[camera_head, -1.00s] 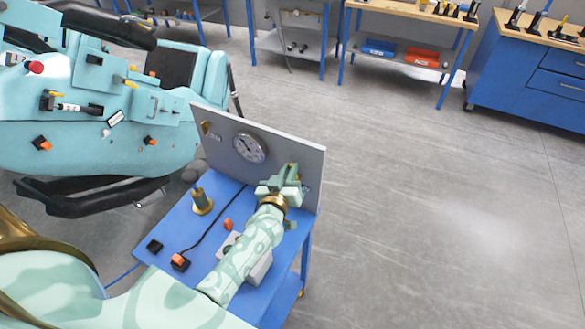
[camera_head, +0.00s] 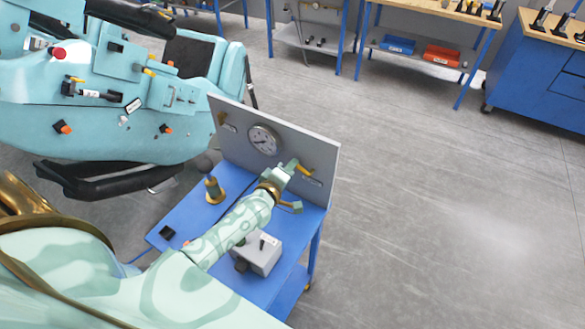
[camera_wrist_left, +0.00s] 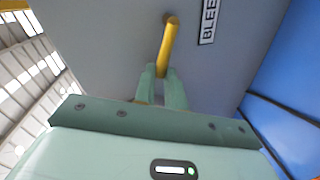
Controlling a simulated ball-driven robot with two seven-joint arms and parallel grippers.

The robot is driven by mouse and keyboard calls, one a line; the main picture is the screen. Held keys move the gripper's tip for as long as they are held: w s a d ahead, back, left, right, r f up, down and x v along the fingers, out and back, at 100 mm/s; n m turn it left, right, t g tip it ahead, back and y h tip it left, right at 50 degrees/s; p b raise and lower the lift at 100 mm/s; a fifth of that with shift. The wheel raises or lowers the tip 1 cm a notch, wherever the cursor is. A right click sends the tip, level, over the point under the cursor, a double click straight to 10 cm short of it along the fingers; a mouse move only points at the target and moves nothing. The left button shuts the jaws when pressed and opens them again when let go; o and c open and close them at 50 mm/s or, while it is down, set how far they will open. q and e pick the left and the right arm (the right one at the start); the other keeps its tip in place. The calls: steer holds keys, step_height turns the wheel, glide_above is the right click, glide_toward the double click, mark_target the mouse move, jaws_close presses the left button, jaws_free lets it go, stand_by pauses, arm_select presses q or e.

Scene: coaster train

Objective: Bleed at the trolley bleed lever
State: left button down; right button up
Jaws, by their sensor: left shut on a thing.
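The bleed lever (camera_head: 306,171) is a short yellow handle on the right part of the grey panel (camera_head: 215,145) that stands at the back of the blue trolley (camera_head: 185,212). In the left wrist view the lever (camera_wrist_left: 168,42) runs down to my fingertips, beside a label reading "BLEE", the rest cut off. My left gripper (camera_head: 291,167) is at the panel, shut on the lever; its fingers (camera_wrist_left: 162,78) close around the lever's near end. My right gripper is not in view.
A brass fitting (camera_head: 214,190) and a grey box (camera_head: 262,252) stand on the trolley. A teal coaster car (camera_head: 110,120) is behind left. Open floor (camera_head: 430,200) lies to the right.

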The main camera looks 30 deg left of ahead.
arm_select(q)
steer(key=shift+a+f+n+h+b, duration=0.15)
steer(key=shift+f+n+h+b, duration=0.1)
steer(key=shift+f+n+b, duration=0.4)
steer(key=shift+a+f+n+h+b, duration=0.1)
steer(key=shift+f+n+h+b, duration=0.3)
steer(key=shift+n, duration=0.45)
steer(key=shift+r, duration=0.1)
steer(key=c, duration=1.5)
jaws_free()
steer(key=shift+o, duration=0.2)
steer(key=s+r+p, duration=0.1)
steer(key=s+r, duration=0.2)
steer(key=s, duration=1.3)
steer(key=shift+a+p, duration=0.15)
steer(key=shift+p, duration=0.25)
